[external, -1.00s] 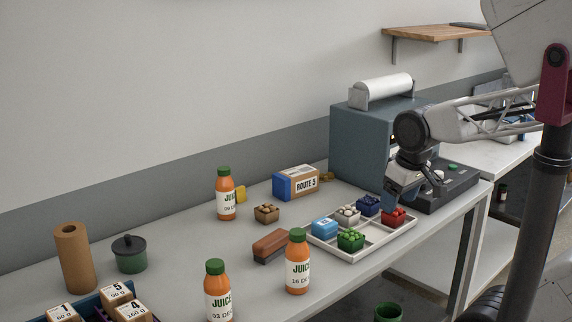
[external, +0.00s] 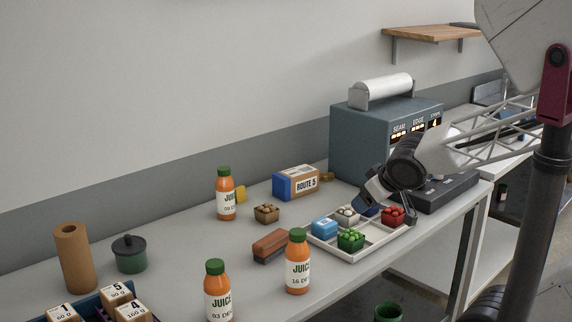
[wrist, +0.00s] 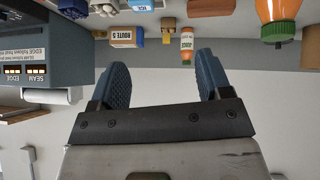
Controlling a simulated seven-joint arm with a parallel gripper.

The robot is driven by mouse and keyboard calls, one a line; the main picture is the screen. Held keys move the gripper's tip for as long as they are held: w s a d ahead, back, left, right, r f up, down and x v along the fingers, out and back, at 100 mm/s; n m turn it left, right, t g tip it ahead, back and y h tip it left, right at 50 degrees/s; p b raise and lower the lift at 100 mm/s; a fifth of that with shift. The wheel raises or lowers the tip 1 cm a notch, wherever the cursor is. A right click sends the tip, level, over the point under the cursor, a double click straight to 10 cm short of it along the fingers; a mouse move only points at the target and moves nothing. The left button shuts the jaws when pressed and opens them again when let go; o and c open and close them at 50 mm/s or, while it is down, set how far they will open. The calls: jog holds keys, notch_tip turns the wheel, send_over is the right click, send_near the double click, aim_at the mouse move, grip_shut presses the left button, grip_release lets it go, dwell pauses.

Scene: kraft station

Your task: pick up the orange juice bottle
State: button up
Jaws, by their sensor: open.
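Three orange juice bottles with green caps and white labels stand upright on the grey table. One juice bottle (external: 225,196) is toward the back, another juice bottle (external: 297,264) is near the front edge, and a third juice bottle (external: 218,294) is front left. The upside-down wrist view shows one small juice bottle (wrist: 187,43) ahead between the fingers and a larger juice bottle (wrist: 277,14) to the right. My gripper (external: 371,194) is above the back of the divided tray, well right of the bottles. In the wrist view its blue fingers (wrist: 160,80) are apart and empty.
A teal machine (external: 362,140) stands behind.

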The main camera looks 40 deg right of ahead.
jog(key=w+a+f+n+t+y, duration=0.2)
jog(key=w+a+t+y, duration=0.1)
jog(key=a, duration=0.2)
jog(key=n+y, duration=0.3)
jog(key=y, duration=0.2)
send_near(302, 232)
jog(key=w+f, duration=0.1)
jog(key=w+a, duration=0.1)
jog(key=shift+w+a+f+t, duration=0.15)
jog(key=shift+w+f+t, duration=0.15)
jog(key=shift+f, duration=0.05)
jog(key=shift+x, duration=1.3)
jog(key=shift+w+a, duration=0.1)
jog(key=shift+x, duration=2.5)
jog(key=shift+c, duration=0.4)
grip_shut()
